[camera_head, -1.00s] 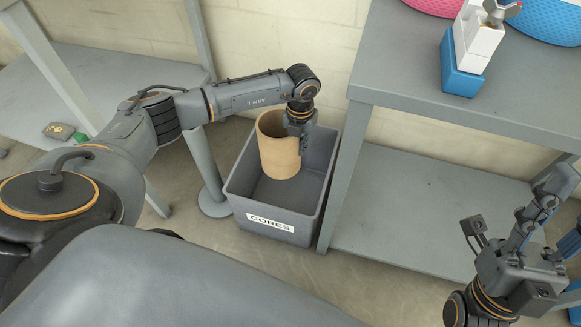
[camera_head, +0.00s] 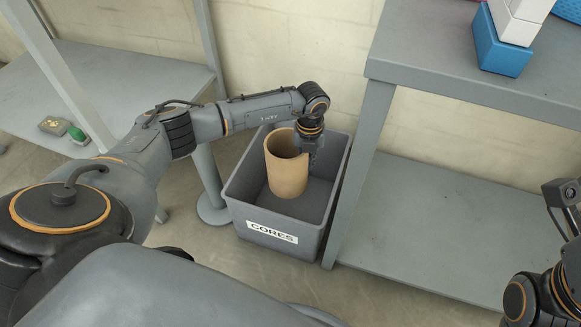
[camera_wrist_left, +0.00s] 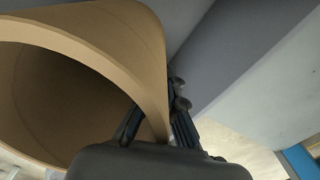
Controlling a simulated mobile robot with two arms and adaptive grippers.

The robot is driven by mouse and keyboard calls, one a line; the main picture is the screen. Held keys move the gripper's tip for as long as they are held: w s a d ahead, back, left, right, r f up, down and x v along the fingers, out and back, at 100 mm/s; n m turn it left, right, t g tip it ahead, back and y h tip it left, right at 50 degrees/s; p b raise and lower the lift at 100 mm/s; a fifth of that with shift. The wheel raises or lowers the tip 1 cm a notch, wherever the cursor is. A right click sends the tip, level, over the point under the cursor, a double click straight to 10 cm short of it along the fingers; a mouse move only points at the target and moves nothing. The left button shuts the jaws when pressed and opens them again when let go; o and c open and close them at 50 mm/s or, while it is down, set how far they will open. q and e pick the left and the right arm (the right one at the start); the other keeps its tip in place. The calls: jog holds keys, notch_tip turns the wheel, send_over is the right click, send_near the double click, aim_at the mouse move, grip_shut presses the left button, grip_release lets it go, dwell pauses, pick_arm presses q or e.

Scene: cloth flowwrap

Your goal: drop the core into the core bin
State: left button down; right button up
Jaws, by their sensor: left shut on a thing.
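The core (camera_head: 286,172) is a tan, hollow cardboard tube, held upright inside the grey core bin (camera_head: 330,185), which is labelled CORES on its front. My left gripper (camera_head: 307,150) is at the tube's upper right rim, shut on its wall. In the left wrist view the fingers (camera_wrist_left: 158,122) pinch the wall of the core (camera_wrist_left: 110,40), one inside and one outside. I cannot tell whether the tube's bottom touches the bin floor. Part of my right arm shows at the right edge of the head view; its fingers are out of frame.
A grey workbench (camera_head: 440,75) with a lower shelf (camera_head: 450,235) stands right of the bin. White and blue blocks (camera_head: 500,45) sit on its top. A grey shelf (camera_head: 130,75) at left holds small items. A post stands close left of the bin.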

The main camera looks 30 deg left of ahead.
pick_arm(q)
jog(key=c, duration=1.4)
grip_release()
jog(key=shift+c, duration=0.2)
notch_tip(320, 180, up, 12)
jog(key=shift+f, duration=0.1)
